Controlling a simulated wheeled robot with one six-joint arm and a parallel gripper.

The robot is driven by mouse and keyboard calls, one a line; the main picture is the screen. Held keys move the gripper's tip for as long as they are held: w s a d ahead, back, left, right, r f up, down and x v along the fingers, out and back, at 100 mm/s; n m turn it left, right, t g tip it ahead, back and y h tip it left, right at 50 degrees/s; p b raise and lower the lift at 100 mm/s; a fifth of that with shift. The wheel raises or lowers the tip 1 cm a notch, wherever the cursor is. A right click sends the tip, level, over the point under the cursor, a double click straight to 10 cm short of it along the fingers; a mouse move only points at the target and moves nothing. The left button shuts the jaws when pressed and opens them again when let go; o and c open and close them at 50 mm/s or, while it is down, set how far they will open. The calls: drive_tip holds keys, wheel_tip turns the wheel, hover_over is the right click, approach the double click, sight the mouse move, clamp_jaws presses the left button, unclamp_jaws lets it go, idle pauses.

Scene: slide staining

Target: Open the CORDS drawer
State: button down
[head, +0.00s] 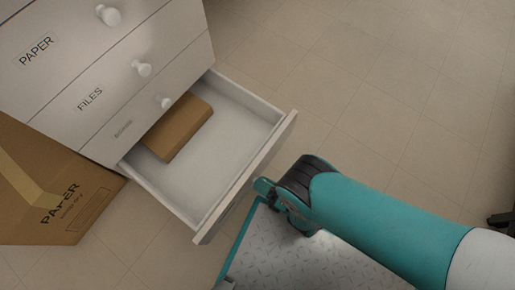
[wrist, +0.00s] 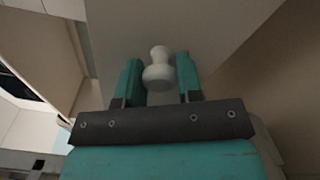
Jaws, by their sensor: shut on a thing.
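A drawer (head: 247,178) low in the white cabinet (head: 130,45) stands pulled out in the head view. Its front faces away from the camera, so no CORDS label shows. Inside lies a brown box (head: 180,128) at the back left; the rest of the drawer floor is bare. My gripper (head: 264,187) is at the outer side of the drawer front. In the wrist view my gripper (wrist: 158,67) has its two teal fingers on either side of a white round knob (wrist: 158,74) and is shut on it.
Closed drawers labelled PAPER (head: 36,50) and FILES (head: 90,98), and one with a label too small to read, sit above. A cardboard carton (head: 85,215) marked PAPER stands left of the open drawer. Tiled floor (head: 370,70) is clear at the upper right.

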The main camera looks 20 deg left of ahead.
drive_tip(key=shift+d, duration=0.35)
drive_tip(key=c, duration=0.8)
unclamp_jaws()
drive_tip(key=shift+s+d+p, duration=0.2)
drive_tip(key=shift+d+p, duration=1.65)
drive_tip(key=shift+d, duration=0.05)
drive_tip(key=shift+s+d+p, duration=0.15)
drive_tip(key=shift+d+p, duration=1.65)
drive_tip(key=shift+d, duration=0.05)
